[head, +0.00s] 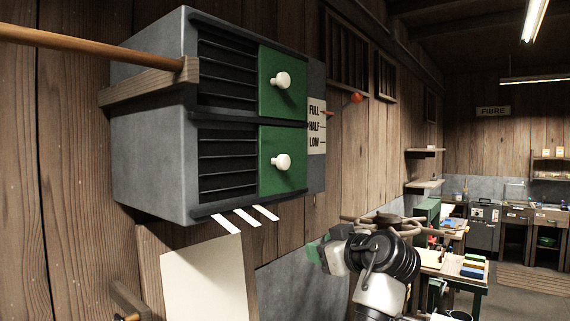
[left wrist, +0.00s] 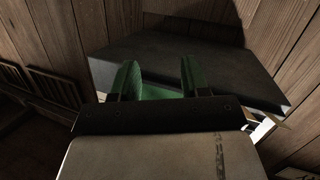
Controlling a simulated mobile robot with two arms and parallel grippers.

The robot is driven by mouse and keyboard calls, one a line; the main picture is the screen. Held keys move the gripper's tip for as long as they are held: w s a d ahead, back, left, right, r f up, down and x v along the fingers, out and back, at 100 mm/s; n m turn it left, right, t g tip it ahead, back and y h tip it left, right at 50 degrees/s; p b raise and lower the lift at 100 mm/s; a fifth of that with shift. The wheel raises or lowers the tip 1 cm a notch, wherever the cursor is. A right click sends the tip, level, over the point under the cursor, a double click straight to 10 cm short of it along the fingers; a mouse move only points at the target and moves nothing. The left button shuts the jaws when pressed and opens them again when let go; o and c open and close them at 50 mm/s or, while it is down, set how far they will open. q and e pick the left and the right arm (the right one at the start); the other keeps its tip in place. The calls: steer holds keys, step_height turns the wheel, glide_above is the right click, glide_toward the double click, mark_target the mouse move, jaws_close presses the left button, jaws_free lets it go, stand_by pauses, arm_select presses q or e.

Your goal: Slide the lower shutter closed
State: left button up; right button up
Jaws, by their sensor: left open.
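The lower shutter (head: 288,178) is a green panel with a white knob (head: 281,161). It covers the right part of the lower opening, and the dark slats (head: 228,160) to its left are uncovered. The grey box (head: 150,150) holding it hangs on the wooden wall. My left gripper (head: 316,252), with green fingers, is below and right of the box, apart from the knob. In the left wrist view its fingers (left wrist: 158,80) are spread and empty, with a grey surface beyond them. The knob cannot be made out there. My right gripper is not seen.
An upper green shutter (head: 285,97) with its own white knob sits above. A FULL, HALF, LOW label (head: 316,126) is at the box's right. A wooden rod (head: 90,48) crosses at upper left. A pale panel (head: 205,280) stands below the box.

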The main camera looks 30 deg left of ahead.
mark_target(286, 163)
arm_select(q)
steer(key=s+d+r+n+g+y, duration=0.1)
steer(key=s+r+n+y, duration=0.15)
steer(key=r, duration=0.65)
steer(key=s+d+r+n+g+y, duration=0.1)
steer(key=r+n, duration=0.2)
steer(key=r, duration=0.5)
steer(key=shift+h, duration=0.25)
steer(key=p+x, duration=0.2)
steer(key=x, duration=0.3)
steer(key=p+x, duration=0.3)
steer(key=x, duration=0.2)
steer(key=shift+s+a, duration=0.1)
steer(key=shift+s, duration=0.1)
steer(key=shift+w+a+f+p, duration=0.2)
steer(key=shift+a+p, duration=0.1)
steer(key=shift+a, duration=0.2)
jaws_close()
steer(key=shift+s, duration=0.1)
